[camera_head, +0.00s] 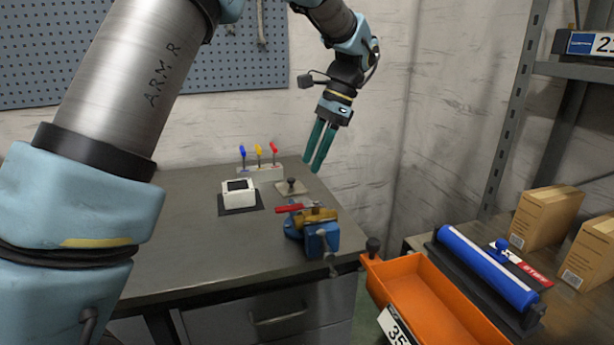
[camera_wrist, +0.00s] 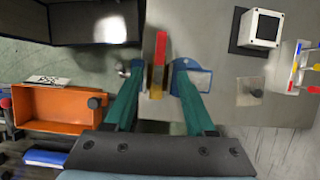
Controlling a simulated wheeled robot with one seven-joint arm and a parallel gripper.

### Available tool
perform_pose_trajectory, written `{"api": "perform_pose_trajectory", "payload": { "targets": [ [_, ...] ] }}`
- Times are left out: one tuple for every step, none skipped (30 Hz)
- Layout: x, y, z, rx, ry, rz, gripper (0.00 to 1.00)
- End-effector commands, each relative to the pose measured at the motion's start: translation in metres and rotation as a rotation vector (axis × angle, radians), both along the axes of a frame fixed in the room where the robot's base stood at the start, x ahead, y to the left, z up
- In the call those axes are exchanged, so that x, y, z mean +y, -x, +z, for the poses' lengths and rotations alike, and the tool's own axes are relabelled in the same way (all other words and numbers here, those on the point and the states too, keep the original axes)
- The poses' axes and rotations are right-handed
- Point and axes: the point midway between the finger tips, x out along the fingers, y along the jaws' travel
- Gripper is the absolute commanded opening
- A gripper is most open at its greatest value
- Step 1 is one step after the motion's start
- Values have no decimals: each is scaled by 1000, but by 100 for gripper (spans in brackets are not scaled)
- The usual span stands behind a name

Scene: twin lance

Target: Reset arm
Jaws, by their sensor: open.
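My arm (camera_head: 120,90) reaches over the grey workbench from the upper left in the head view. My gripper (camera_head: 317,168) hangs with its green fingers pointing down, above the back right of the bench. The fingers are apart with nothing between them. In the wrist view my gripper (camera_wrist: 156,68) shows open, its fingers pointing toward the blue vise (camera_wrist: 192,80). The vise (camera_head: 322,238) is at the bench's right front corner, well below the fingers. A yellow piece with a red part (camera_head: 289,208) sits at the vise.
The workbench (camera_head: 190,240) carries a white box (camera_head: 239,193), a small black knob on a plate (camera_head: 291,187) and blue, yellow and red levers (camera_head: 258,153). An orange bin (camera_head: 408,290), blue roller (camera_head: 488,268) and cardboard boxes (camera_head: 546,216) are at right, beside a metal rack (camera_head: 516,105).

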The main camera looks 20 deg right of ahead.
Motion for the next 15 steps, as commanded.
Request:
{"api": "perform_pose_trajectory", "payload": {
  "targets": [
    [-2, 0, 3, -1, 2, 0, 55],
    [-2, 0, 4, -1, 2, 0, 55],
    [-2, 0, 5, -1, 1, 0, 55],
    [-2, 0, 6, 0, 0, 0, 55],
    [-2, 1, 6, 0, 0, 0, 55],
    [-2, 1, 6, 0, 0, 0, 55],
    [-2, 1, 6, 0, 0, 0, 55],
    [-2, 1, 6, 0, 0, 0, 55],
    [-2, 1, 6, 0, 0, 0, 55],
    [-2, 1, 6, 0, 0, 0, 55],
    [-2, 1, 6, 0, 0, 0, 55],
    [-2, 1, 6, 0, 0, 0, 55],
    [-2, 1, 6, 0, 0, 0, 55],
    [-2, 1, 6, 0, 0, 0, 55],
    [-2, 1, 6, 0, 1, 0, 55]
  ]
}}
